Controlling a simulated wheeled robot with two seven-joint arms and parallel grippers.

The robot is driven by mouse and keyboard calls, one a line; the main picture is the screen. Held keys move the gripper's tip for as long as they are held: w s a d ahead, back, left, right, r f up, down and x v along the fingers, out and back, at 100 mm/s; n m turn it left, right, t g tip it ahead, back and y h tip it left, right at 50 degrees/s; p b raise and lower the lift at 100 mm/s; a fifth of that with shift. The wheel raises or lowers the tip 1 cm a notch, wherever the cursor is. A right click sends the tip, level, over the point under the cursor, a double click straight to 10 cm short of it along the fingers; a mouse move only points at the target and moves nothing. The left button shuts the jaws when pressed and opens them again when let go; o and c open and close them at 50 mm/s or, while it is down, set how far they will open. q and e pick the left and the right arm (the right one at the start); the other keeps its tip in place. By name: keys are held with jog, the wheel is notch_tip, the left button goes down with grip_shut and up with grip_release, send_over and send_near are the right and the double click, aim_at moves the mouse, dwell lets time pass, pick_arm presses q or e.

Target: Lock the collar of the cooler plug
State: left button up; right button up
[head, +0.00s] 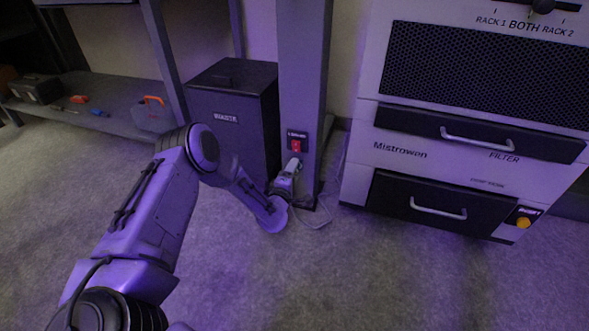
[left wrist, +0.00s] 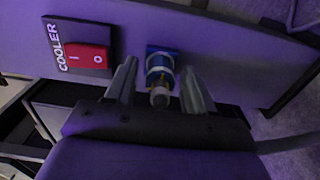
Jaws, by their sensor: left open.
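The cooler plug (left wrist: 158,92) sits in a blue socket (left wrist: 160,52) on the post, with a pale collar band at the socket face, in the left wrist view. My left gripper (left wrist: 160,85) is open, with one finger on each side of the plug and a visible gap on both sides. In the head view my left gripper (head: 290,172) is at the post, just below the red switch (head: 296,146), and hides the plug. I cannot tell whether the collar is turned to its locked position. My right gripper is not in view.
The purple-lit post (head: 305,70) stands between a black cabinet (head: 228,95) and a large white rack unit (head: 400,152) with handled drawers. A thin cable (head: 322,223) lies on the carpet by the post. A shelf (head: 100,112) with tools is at the left.

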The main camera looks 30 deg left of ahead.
pick_arm(q)
grip_shut()
jog(key=shift+r+m+p, duration=0.15)
jog(key=shift+m+p, duration=0.15)
jog(key=shift+m, duration=0.3)
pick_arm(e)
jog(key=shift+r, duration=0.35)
pick_arm(q)
jog(key=shift+w+m, duration=0.1)
jog(key=shift+m, duration=0.7)
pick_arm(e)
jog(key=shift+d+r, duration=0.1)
pick_arm(q)
jog(key=shift+m+p, duration=0.35)
jog(key=shift+m, duration=0.15)
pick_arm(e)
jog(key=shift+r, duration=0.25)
pick_arm(q)
jog(key=shift+w+m, duration=0.1)
jog(key=shift+m, duration=0.8)
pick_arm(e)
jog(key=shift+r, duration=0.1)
